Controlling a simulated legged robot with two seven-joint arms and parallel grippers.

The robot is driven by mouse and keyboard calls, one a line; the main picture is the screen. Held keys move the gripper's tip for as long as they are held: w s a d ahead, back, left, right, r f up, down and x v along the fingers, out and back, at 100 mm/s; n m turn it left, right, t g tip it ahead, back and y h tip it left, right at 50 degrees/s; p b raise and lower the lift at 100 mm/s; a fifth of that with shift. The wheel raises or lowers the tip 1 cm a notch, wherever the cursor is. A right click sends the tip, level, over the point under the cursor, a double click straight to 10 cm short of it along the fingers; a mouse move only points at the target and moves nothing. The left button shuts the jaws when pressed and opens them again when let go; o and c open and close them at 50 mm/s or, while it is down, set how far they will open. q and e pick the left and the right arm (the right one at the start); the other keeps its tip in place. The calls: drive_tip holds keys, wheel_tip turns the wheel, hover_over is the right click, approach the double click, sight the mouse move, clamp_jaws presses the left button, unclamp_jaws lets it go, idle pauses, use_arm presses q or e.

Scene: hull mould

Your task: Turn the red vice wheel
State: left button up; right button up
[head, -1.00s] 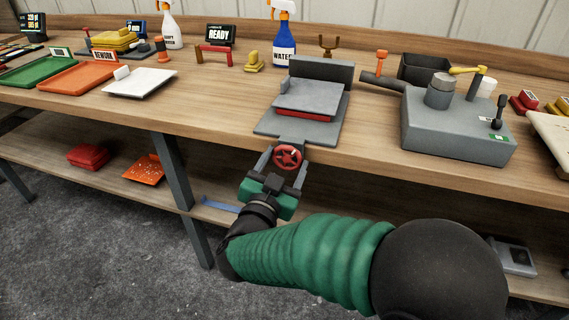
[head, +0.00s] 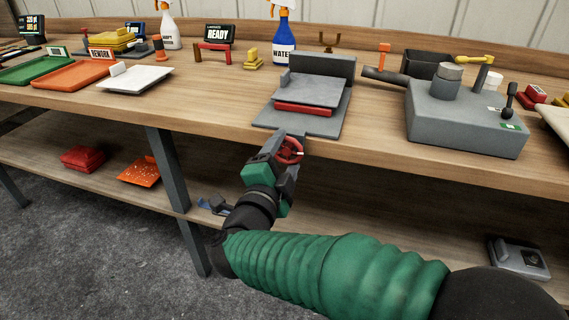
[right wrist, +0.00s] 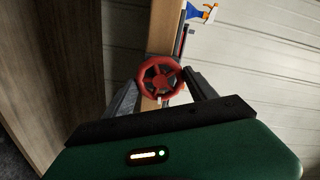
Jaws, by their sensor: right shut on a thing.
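The red vice wheel (head: 289,151) sits at the front edge of the bench, below the grey vice (head: 304,98). A red block (head: 304,108) shows between the vice's grey plates. My right gripper (head: 288,150) is shut on the wheel, with a finger on each side of its rim. In the right wrist view the red wheel (right wrist: 163,78) lies between the two fingertips, its spokes facing the camera. The gripper is rolled to a tilt in the head view. My left gripper is not in view.
A grey machine (head: 468,118) with a lever stands to the right on the bench. A white tray (head: 135,79), an orange tray (head: 72,75) and a blue spray bottle (head: 284,42) stand left and behind. A lower shelf (head: 100,165) runs under the bench.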

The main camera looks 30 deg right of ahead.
drive_tip(key=shift+f+m+b, duration=0.45)
drive_tip(key=shift+m+b, duration=0.3)
drive_tip(key=shift+m, duration=0.15)
drive_tip(key=m+b, duration=1.4)
drive_tip(key=b, duration=0.1)
drive_tip(key=shift+a+f+m, duration=0.1)
drive_tip(key=shift+f+m, duration=0.05)
drive_tip(key=shift+m, duration=0.15)
drive_tip(key=shift+c, duration=0.2)
drive_tip(key=shift+m+b, duration=0.4)
drive_tip(key=shift+b, duration=0.15)
drive_tip(key=shift+m+b, duration=0.7)
drive_tip(key=shift+m, duration=0.3)
drive_tip(key=shift+o, duration=0.3)
drive_tip(key=shift+r+m+b, duration=0.35)
drive_tip(key=shift+m, duration=0.35)
drive_tip(key=shift+r, duration=0.1)
drive_tip(key=o, duration=1.1)
